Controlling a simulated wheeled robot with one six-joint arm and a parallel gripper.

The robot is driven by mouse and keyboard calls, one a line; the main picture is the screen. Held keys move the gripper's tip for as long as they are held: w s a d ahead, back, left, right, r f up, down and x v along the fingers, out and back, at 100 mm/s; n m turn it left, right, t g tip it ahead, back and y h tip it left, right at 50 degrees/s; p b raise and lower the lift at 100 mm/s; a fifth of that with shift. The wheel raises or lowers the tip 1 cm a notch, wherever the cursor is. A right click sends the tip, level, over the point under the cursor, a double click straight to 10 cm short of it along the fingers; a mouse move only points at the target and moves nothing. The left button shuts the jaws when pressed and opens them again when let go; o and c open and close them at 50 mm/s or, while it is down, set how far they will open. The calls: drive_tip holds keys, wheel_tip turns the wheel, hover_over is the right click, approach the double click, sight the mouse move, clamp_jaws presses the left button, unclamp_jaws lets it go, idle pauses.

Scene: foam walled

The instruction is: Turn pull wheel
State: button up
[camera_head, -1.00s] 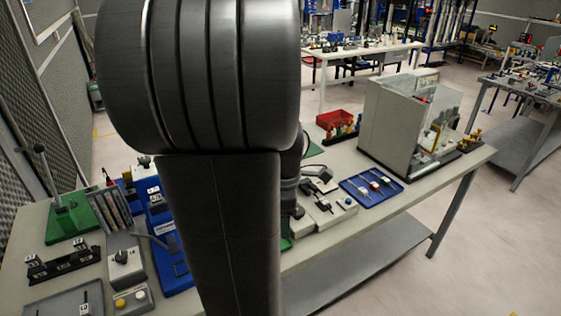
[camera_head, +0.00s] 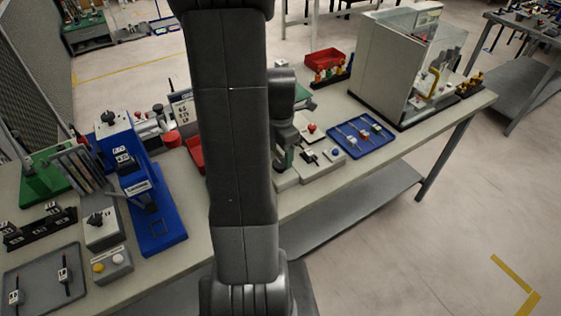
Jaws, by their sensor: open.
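I cannot make out for certain which thing is the pull wheel. One candidate is a small red knob (camera_head: 312,127) on a pale box just right of my gripper. Another is a round red part (camera_head: 172,139) on a grey and white device left of my arm. My gripper (camera_head: 284,157) is partly seen behind my arm, low over the bench beside pale switch boxes (camera_head: 309,166). Its jaws point down and are open; I cannot tell whether they touch anything. My arm hides the middle of the bench.
A blue tray (camera_head: 381,142) with small tools lies right of the boxes. A grey, clear-sided cabinet (camera_head: 385,62) stands at the bench's right end. A red bin (camera_head: 322,61) stands behind. A tall blue device (camera_head: 150,190) and a green stand (camera_head: 42,178) are at left.

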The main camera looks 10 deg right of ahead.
sight(281, 163)
drive_tip(key=shift+f, duration=2.55)
drive_tip(key=c, duration=1)
